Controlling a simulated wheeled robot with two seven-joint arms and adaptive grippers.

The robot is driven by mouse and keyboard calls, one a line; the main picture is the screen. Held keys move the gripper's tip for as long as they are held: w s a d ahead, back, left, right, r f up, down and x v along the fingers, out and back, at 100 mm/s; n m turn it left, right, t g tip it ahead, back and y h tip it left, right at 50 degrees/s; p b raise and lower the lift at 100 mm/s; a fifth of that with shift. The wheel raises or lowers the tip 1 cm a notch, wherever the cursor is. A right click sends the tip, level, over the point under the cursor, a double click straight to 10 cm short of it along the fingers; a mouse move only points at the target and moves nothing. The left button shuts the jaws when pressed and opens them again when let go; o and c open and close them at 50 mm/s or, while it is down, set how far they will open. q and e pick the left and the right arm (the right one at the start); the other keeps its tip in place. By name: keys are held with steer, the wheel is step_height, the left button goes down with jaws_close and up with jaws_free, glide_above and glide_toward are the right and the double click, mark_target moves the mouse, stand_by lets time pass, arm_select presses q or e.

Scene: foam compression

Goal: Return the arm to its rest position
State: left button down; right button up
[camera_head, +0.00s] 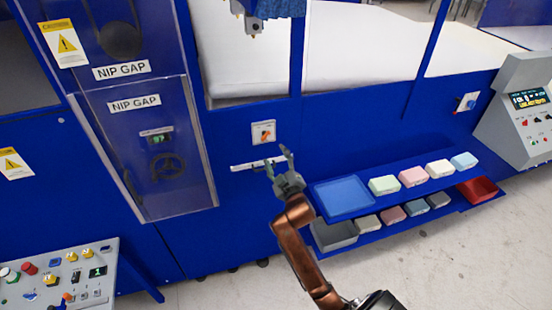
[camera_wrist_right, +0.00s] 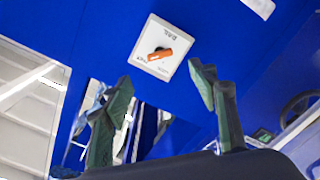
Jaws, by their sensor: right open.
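My right gripper (camera_head: 279,165) is open and empty in front of the blue machine panel in the head view. Its copper-coloured arm comes up from the bottom right. Its two dark green fingers stand apart in the right wrist view (camera_wrist_right: 165,95). A white switch plate with an orange rotary knob (camera_head: 264,133) is on the panel just above the gripper. The knob also shows in the right wrist view (camera_wrist_right: 159,54), beyond the fingertips and not between them. A pale horizontal handle (camera_head: 243,167) is beside the fingers; I cannot tell whether they touch. My left gripper is out of view.
A blue shelf holds a blue tray (camera_head: 343,194) and several coloured foam blocks (camera_head: 413,177). A grey bin (camera_head: 334,236) and a red bin (camera_head: 477,190) are lower. Control consoles stand at bottom left (camera_head: 62,278) and right (camera_head: 520,110). Open floor (camera_head: 450,265) lies at lower right.

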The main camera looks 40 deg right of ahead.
stand_by(0.4)
step_height(320, 180, down, 29)
steer(key=a+g+y+b, duration=0.2)
steer(key=g+b, duration=0.2)
steer(key=s+a+f+g+y+b, duration=0.1)
steer(key=s+f, duration=0.3)
steer(key=f, duration=0.5)
steer(key=s+a+f+m+g+b, duration=0.15)
steer(key=s+f, duration=0.25)
steer(key=f, duration=0.5)
steer(key=s+a+f+n+g+y, duration=0.15)
steer(key=s+f, duration=0.25)
steer(key=f, duration=0.6)
steer(key=s+a+f+m+g+b, duration=0.2)
steer(key=s+a+f+g+b, duration=0.15)
steer(key=s+f, duration=1.8)
steer(key=s+a+f+g, duration=0.1)
steer(key=s+f, duration=0.2)
steer(key=s, duration=0.5)
steer(key=s+a+f+m+g+b, duration=0.1)
steer(key=s+f, duration=0.3)
steer(key=s, duration=0.4)
steer(key=s+a+f+g+y+b, duration=0.1)
steer(key=s+f+g, duration=0.1)
steer(key=s, duration=0.7)
steer(key=shift+a+f+m, duration=0.3)
steer(key=shift+a+f, duration=0.1)
steer(key=shift+f, duration=0.4)
